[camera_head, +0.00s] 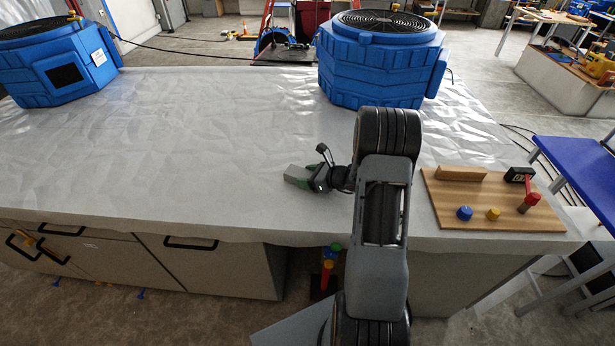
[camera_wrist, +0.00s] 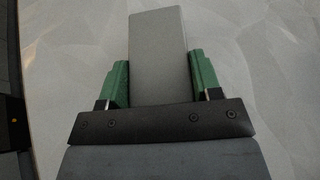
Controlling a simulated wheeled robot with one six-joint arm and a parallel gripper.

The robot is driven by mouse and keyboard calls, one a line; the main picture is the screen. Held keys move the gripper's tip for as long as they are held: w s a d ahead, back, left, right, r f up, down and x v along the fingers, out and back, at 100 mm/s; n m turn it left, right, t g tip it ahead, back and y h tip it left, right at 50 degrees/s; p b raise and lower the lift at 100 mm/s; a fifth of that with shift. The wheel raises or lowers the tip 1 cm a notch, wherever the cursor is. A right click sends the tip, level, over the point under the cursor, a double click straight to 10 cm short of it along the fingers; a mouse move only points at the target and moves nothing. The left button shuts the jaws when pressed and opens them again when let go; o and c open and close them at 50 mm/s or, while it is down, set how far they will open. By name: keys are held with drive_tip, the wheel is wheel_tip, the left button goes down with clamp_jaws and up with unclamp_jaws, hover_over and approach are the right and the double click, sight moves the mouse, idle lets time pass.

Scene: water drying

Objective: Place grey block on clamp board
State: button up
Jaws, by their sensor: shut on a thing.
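The grey block (camera_wrist: 158,50) is a plain oblong, held lengthwise between the green finger pads of my gripper (camera_wrist: 159,84) in the wrist view. In the head view my gripper (camera_head: 301,182) is at the middle of the covered table, shut on the grey block (camera_head: 297,172). I cannot tell whether the block touches the table cover. The clamp board (camera_head: 446,208) is a wooden board at the table's right end, well to the right of my gripper. It bears a wooden bar, a blue knob, a yellow knob and a red-handled toggle clamp (camera_head: 526,189).
Two blue air blowers stand on the table, one at the back left (camera_head: 65,62) and one at the back centre (camera_head: 372,60). A blue-topped stool or bench (camera_head: 585,170) is beyond the right edge.

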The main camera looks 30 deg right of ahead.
drive_tip(key=shift+f, duration=0.15)
drive_tip(key=o, duration=1)
